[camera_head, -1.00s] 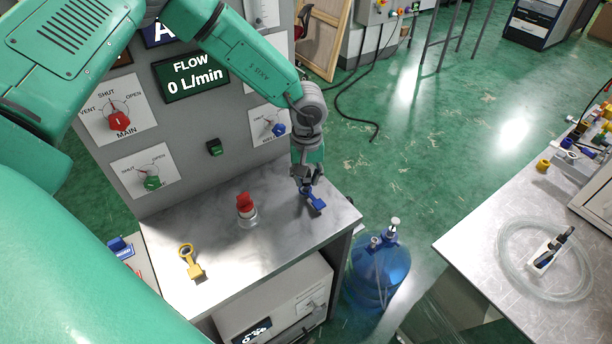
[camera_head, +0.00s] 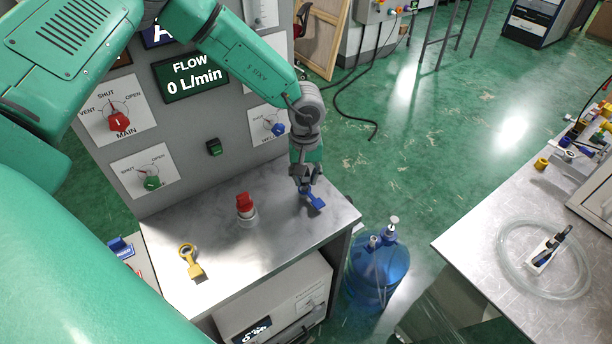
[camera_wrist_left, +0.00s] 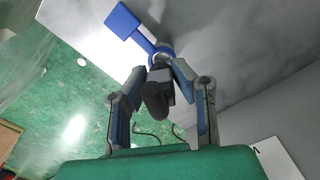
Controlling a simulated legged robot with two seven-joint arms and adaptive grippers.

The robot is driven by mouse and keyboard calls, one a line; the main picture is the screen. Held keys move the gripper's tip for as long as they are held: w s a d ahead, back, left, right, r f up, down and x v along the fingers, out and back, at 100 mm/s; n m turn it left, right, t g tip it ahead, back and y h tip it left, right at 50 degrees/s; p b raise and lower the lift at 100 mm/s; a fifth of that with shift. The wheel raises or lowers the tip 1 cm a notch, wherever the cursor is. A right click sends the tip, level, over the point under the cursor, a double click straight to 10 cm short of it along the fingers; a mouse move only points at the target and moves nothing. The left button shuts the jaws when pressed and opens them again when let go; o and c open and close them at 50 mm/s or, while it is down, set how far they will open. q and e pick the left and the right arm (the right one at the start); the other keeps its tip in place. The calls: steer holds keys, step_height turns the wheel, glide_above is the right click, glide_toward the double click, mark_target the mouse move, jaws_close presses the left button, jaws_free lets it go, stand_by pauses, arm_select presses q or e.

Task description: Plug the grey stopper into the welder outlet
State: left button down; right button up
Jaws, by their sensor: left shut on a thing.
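My left gripper (camera_head: 305,186) is low over the right part of the metal bench top, at the blue tag (camera_head: 315,201). In the left wrist view the gripper (camera_wrist_left: 164,72) is shut on a dark grey stopper (camera_wrist_left: 157,95). The blue tag (camera_wrist_left: 123,20) ends in a ring just beyond the fingertips. The stopper's far end is at this ring, but the fingers hide the contact, so I cannot tell whether it is seated. The outlet under the ring is hidden. My right gripper is not in view.
A red-topped fitting (camera_head: 245,206) stands mid-bench, and a yellow ring tag (camera_head: 192,262) lies near the front left. The grey panel (camera_head: 215,115) rises behind. A blue bottle (camera_head: 376,270) stands on the floor beside the bench. A second table (camera_head: 480,245) is at right.

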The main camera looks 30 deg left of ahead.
arm_select(q)
steer(key=shift+f+b, duration=0.45)
steer(key=shift+f, duration=0.5)
steer(key=shift+s+f, duration=0.15)
steer(key=shift+f, duration=0.1)
stand_by(0.4)
steer(key=c, duration=1.7)
jaws_free()
steer(key=o, duration=0.4)
steer(key=shift+o, duration=0.2)
steer(key=shift+w+f, duration=0.1)
steer(key=shift+w, duration=0.1)
steer(key=o, duration=0.4)
steer(key=shift+s, duration=0.1)
steer(key=shift+r, duration=0.25)
